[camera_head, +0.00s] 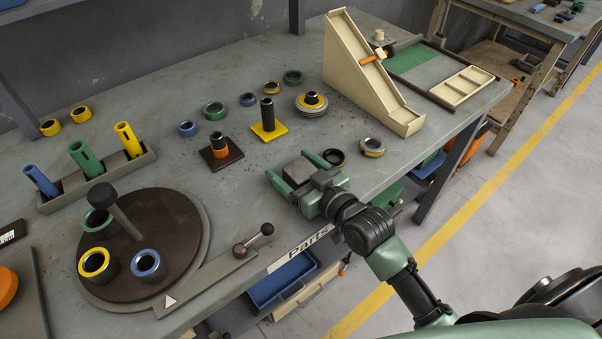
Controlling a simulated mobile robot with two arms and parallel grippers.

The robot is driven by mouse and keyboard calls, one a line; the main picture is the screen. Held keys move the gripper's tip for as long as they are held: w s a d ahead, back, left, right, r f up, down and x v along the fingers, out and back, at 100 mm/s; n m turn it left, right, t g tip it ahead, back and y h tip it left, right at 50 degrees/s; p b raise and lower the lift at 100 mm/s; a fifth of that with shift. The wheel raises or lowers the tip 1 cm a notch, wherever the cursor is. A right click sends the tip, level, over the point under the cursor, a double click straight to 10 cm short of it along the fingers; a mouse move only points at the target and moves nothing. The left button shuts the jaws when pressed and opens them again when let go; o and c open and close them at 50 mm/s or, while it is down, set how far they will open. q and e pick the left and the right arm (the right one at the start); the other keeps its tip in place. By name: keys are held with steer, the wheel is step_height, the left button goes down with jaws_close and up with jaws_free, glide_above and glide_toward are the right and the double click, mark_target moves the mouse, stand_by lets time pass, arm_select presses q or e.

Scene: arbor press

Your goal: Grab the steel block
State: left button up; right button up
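The grey steel block (299,170) lies at the front part of the bench, right of the middle. My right gripper (290,166) reaches in from the lower right, with its green fingers on either side of the block. The fingers stand well apart. I cannot tell whether they touch the block's sides or leave a small gap. The block's near end is partly hidden by the gripper. My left gripper is not in view.
A dark ring (333,157) and a steel-yellow ring (372,147) lie just beyond the gripper. A round turntable (185,215) with a lever (252,239) fills the front left. A beige ramp (355,85) stands behind right. The bench's front edge is close below the gripper.

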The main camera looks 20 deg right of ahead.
jaws_close()
steer(key=shift+w+r, duration=0.1)
steer(key=shift+r, duration=0.1)
steer(key=shift+r, duration=0.1)
